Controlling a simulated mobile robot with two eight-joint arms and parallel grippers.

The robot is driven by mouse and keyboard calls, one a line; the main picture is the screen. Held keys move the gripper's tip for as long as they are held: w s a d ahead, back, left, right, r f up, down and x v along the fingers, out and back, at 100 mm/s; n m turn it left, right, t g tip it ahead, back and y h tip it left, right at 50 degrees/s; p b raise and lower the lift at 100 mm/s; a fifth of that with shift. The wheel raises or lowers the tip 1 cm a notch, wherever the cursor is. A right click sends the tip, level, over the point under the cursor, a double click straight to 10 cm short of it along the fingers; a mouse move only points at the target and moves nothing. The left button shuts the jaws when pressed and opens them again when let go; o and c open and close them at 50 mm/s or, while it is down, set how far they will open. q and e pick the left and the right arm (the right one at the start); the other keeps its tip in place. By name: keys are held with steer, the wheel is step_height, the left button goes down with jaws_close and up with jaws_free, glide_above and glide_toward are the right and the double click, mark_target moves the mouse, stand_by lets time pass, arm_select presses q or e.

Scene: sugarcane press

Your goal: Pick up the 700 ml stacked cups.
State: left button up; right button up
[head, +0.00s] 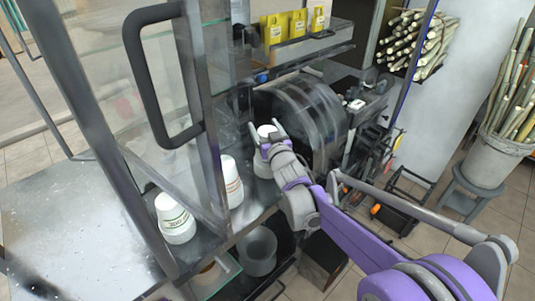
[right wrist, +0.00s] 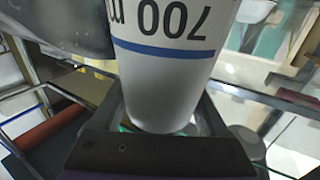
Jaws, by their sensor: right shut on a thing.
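In the right wrist view the white cup (right wrist: 165,85) fills the middle, with an inverted "700" and a blue band. The fingers of my right gripper sit on either side of it, shut on it. Whether the stack touches the counter cannot be told. My left gripper is not in view.
A glass door with a black handle (head: 163,75) is at the left. The dark press drum (head: 300,115) is close behind the gripper.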

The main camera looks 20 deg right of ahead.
jaws_close()
